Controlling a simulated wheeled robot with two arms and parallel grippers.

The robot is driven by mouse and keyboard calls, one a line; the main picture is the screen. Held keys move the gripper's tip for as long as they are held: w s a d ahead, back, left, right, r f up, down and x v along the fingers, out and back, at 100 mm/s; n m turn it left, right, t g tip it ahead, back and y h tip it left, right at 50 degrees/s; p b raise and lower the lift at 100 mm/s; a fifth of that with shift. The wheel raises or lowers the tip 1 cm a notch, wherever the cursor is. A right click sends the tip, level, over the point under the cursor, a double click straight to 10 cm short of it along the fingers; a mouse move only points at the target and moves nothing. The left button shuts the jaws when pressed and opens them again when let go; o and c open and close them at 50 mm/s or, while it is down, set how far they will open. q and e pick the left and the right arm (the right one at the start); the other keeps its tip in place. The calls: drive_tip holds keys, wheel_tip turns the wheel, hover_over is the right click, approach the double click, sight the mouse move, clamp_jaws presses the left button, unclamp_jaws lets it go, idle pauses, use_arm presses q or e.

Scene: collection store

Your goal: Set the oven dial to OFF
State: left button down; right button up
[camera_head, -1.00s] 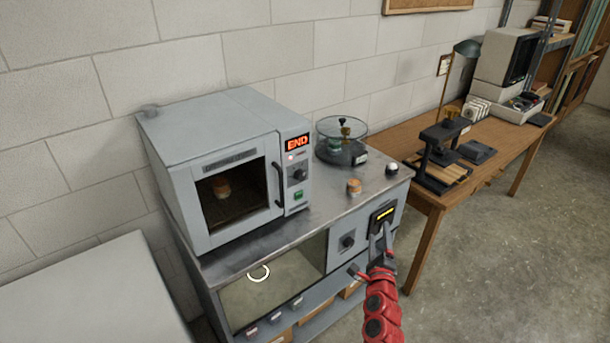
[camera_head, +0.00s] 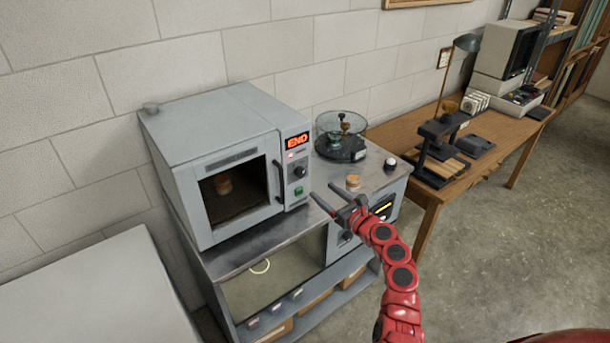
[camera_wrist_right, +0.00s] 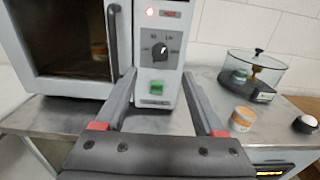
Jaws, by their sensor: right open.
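The grey oven (camera_head: 215,165) stands on the metal-topped bench, its display (camera_head: 297,140) reading END in red. Its dial (camera_head: 299,171) is a dark round knob below the display; it also shows in the right wrist view (camera_wrist_right: 159,50) with small labels around it, too small to read for sure. A green switch (camera_wrist_right: 156,88) sits under the dial. My right gripper (camera_head: 322,194) is open and empty, in front of and below the oven's control panel, apart from the dial. In the right wrist view its fingers (camera_wrist_right: 158,85) frame the panel's lower part. My left gripper is not in view.
A jar with an orange band (camera_head: 353,181), a glass-covered device (camera_head: 341,140) and a white-topped knob (camera_head: 391,164) stand on the bench, right of the oven. The oven's door handle (camera_head: 278,181) juts out left of the panel. A wooden table (camera_head: 400,136) adjoins on the right.

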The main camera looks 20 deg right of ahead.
sight(302, 175)
drive_tip(key=b+x, duration=0.1)
drive_tip(key=x, duration=0.7)
drive_tip(key=shift+w+a+f, duration=0.15)
drive_tip(key=shift+w+f, duration=0.05)
drive_tip(key=shift+w, duration=0.05)
drive_tip(key=shift+b+x, duration=0.3)
drive_tip(key=shift+x, duration=0.5)
drive_tip(key=shift+c, duration=0.2)
clamp_jaws()
